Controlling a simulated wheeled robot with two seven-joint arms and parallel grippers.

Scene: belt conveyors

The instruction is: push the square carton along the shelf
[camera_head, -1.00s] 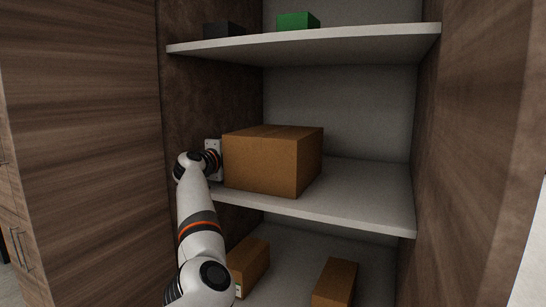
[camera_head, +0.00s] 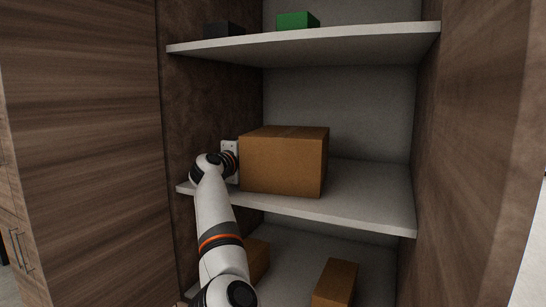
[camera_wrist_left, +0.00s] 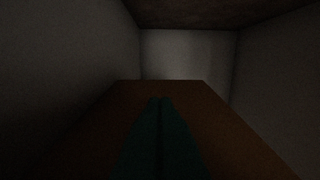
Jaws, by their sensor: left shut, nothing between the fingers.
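The square carton (camera_head: 284,163) is a brown box on the middle shelf (camera_head: 375,196), close to its front edge and left of the shelf's middle. My left arm reaches in from below, and its wrist is at the carton's left side. The fingers are hidden behind the carton in the head view. In the left wrist view my left gripper (camera_wrist_left: 160,101) is shut and empty, its dark fingers together in front of the carton's brown surface (camera_wrist_left: 210,125). Contact is too dark to confirm. My right gripper is not in view.
The middle shelf is clear to the right of the carton, up to the brown right wall (camera_head: 465,150). The upper shelf (camera_head: 350,45) holds a green box (camera_head: 297,21) and a dark box (camera_head: 222,30). Two brown boxes stand below, one at the right (camera_head: 335,284), one partly behind my arm (camera_head: 257,262).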

